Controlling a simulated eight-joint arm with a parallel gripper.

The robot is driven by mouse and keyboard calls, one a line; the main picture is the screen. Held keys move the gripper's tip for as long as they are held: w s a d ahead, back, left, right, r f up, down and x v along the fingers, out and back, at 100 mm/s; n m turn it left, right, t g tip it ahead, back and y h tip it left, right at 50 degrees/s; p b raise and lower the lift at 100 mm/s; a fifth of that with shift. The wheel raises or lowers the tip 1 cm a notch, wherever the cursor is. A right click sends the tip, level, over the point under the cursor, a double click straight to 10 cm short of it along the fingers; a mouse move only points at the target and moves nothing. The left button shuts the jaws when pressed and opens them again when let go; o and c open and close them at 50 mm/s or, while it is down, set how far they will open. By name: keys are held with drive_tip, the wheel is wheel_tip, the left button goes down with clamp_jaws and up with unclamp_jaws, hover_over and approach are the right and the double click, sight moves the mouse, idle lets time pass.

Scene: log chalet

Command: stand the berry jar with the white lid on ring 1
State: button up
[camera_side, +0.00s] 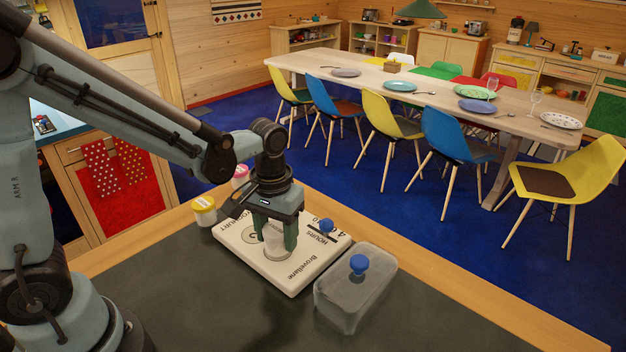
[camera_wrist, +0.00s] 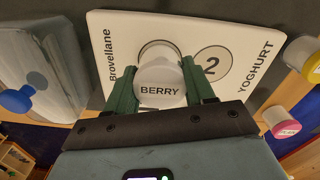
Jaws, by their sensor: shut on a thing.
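The berry jar (camera_wrist: 160,82), white-lidded and marked BERRY, is held between the green fingers of my gripper (camera_wrist: 163,90). In the side view the jar (camera_side: 275,243) is upright between the fingers of my gripper (camera_side: 275,235), over the white yoghurt maker base (camera_side: 293,284). In the wrist view the base (camera_wrist: 118,28) shows ring 2 (camera_wrist: 212,64) clear and empty. Another ring (camera_wrist: 160,46) shows partly behind the jar; its number is hidden. I cannot tell whether the jar touches the base.
A clear cover (camera_side: 350,300) with a blue knob stands right of the base. A yellow-lidded jar (camera_side: 204,212) and a pink-lidded jar (camera_side: 240,177) stand to its left and behind. A blue dial knob (camera_side: 326,226) rises from the base. The dark countertop in front is clear.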

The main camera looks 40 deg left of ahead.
sight(276, 228)
drive_tip(key=o, duration=1.1)
drive_tip(key=shift+f, duration=0.15)
wheel_tip(276, 228, up, 12)
drive_tip(key=shift+s+a+f+m+t, duration=0.4)
drive_tip(key=shift+s+a+m+t, duration=0.3)
drive_tip(key=shift+t, duration=0.5)
drive_tip(key=shift+s+a+f+m+t, duration=0.45)
drive_tip(key=shift+s+t, duration=0.5)
drive_tip(key=shift+t, duration=0.25)
drive_tip(key=shift+s+a+f+m+t, duration=0.35)
drive_tip(key=shift+s+a+m+t, duration=0.35)
drive_tip(key=shift+t, duration=0.5)
drive_tip(key=shift+s+d, duration=0.1)
